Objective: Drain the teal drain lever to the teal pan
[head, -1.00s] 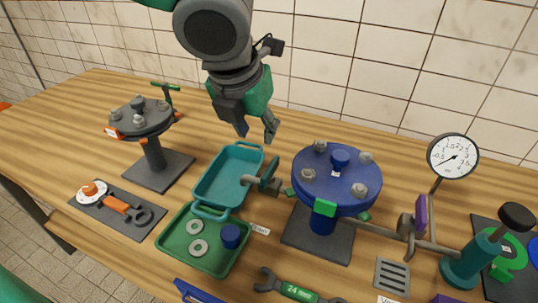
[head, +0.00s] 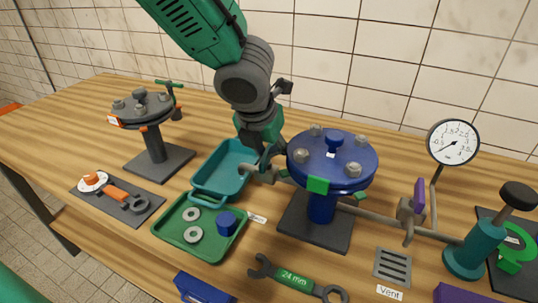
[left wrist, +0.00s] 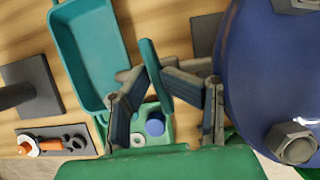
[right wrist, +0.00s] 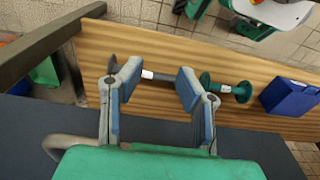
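The teal drain lever (left wrist: 152,70) shows in the left wrist view as an upright teal bar beside the blue vessel. My left gripper (left wrist: 155,73) has its fingertips close on both sides of the lever and appears shut on it. In the head view my left gripper (head: 262,158) is low at the drain pipe, between pan and vessel, and hides most of the lever. The empty-looking teal pan (head: 207,194) stands just left of it; it also shows in the left wrist view (left wrist: 92,55). My right gripper (right wrist: 160,80) is open and empty, seen only in its own wrist view.
The blue flanged vessel (head: 330,160) stands close on the right of my left gripper. A green tray (head: 207,247) with washers and a blue cap lies in front of the pan. A grey flanged stand (head: 155,150) is at left, a 24 mm wrench (head: 295,282) in front.

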